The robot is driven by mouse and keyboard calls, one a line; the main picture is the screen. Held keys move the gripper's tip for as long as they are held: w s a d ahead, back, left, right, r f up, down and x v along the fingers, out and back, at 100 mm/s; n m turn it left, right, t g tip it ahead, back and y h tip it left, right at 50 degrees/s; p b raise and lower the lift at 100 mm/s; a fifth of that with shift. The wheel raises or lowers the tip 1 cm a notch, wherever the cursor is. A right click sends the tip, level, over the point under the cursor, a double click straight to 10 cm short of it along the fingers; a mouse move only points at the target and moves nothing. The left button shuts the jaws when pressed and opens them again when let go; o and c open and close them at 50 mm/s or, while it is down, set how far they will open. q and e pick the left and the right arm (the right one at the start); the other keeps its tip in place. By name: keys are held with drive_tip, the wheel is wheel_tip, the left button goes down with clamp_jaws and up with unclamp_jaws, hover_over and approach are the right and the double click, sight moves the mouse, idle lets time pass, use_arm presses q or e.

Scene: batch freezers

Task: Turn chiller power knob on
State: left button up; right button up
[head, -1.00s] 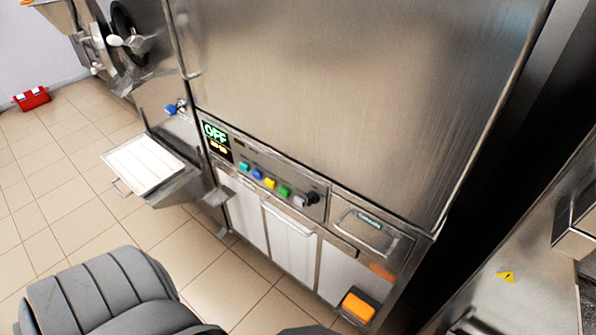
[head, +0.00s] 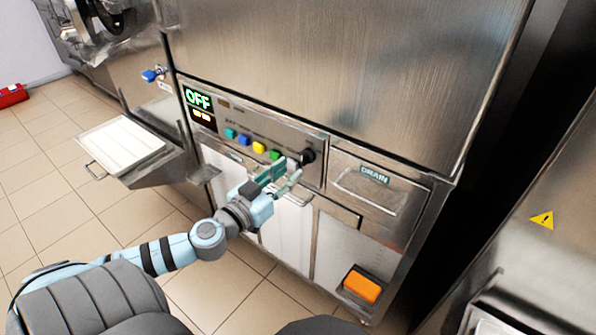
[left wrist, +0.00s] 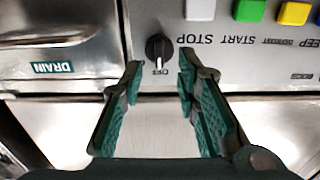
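The chiller power knob (head: 307,156) is a small black knob at the right end of the control panel. In the left wrist view the knob (left wrist: 158,47) has a white mark, with a small "OFF" label beneath it. My left gripper (head: 283,177) is just below and left of the knob in the head view. In the left wrist view its green-padded fingers (left wrist: 159,78) are open and empty, with the knob ahead between the tips. I cannot see contact with the knob. The display (head: 199,101) reads OFF in green. My right gripper is not in view.
Teal, blue, yellow and green buttons (head: 259,147) sit left of the knob. A drawer labelled DRAIN (head: 374,176) is to its right. A shelf tray (head: 122,146) juts out at left, and an orange block (head: 362,287) is low at right.

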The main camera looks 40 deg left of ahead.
sight(302, 160)
use_arm(q)
drive_tip(key=w+p, duration=0.1)
drive_tip(key=w, duration=0.3)
drive_tip(key=shift+w+r, duration=0.15)
drive_tip(key=shift+r, duration=0.05)
drive_tip(key=shift+w, duration=0.25)
drive_tip(key=shift+f, duration=0.1)
clamp_jaws()
